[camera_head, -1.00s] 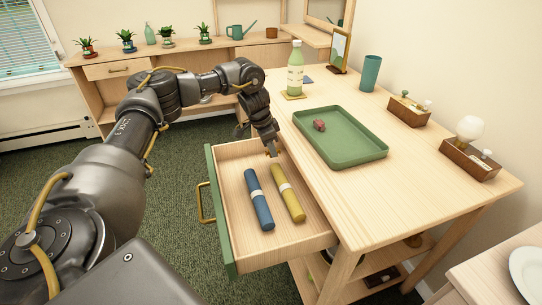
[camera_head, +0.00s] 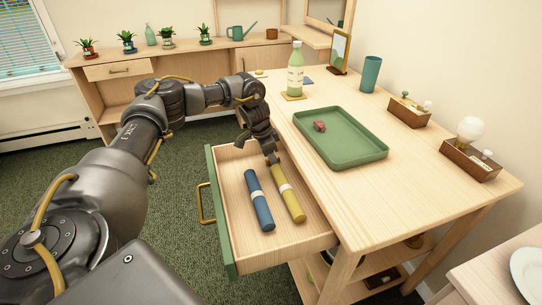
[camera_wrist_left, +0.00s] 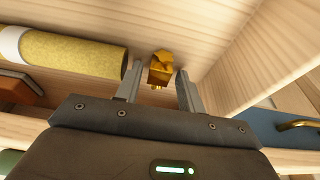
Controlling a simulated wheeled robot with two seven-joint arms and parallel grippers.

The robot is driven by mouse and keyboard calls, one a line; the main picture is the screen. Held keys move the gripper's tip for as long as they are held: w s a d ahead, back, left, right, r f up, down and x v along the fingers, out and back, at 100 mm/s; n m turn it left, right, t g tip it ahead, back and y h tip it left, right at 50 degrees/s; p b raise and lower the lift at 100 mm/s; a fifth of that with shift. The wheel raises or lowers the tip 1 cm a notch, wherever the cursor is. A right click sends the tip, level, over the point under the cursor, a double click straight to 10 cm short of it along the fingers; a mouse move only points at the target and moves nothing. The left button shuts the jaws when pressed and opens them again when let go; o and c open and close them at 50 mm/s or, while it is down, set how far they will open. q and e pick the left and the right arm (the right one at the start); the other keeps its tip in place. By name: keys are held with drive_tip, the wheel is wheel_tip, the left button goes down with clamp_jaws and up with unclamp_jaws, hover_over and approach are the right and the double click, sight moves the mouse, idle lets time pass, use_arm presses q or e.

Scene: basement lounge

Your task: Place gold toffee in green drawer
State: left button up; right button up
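The green-fronted drawer (camera_head: 222,225) is pulled out of the wooden table, with its pale wooden inside in view. My left gripper (camera_head: 272,160) points down into the back part of the drawer, beyond the yellow cylinder. In the left wrist view the gold toffee (camera_wrist_left: 161,70) is between the fingertips of my left gripper (camera_wrist_left: 159,78). The fingers stand apart with a gap on each side of the toffee. It appears to be at the drawer floor, though the exact contact is unclear. In the head view I cannot make out the toffee. My right gripper is not in view.
A blue cylinder (camera_head: 259,200) and a yellow cylinder (camera_head: 289,194) lie in the drawer. A green tray (camera_head: 345,160) with a small reddish item (camera_head: 320,126) sits on the tabletop. A green bottle (camera_head: 295,75) stands behind it. The drawer's left strip is clear.

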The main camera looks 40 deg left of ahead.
use_arm(q)
drive_tip(key=shift+o, duration=0.4)
drive_tip(key=shift+r, duration=0.35)
drive_tip(key=v, duration=1.1)
drive_tip(key=shift+s+r+p, duration=0.15)
drive_tip(key=shift+r+p, duration=0.2)
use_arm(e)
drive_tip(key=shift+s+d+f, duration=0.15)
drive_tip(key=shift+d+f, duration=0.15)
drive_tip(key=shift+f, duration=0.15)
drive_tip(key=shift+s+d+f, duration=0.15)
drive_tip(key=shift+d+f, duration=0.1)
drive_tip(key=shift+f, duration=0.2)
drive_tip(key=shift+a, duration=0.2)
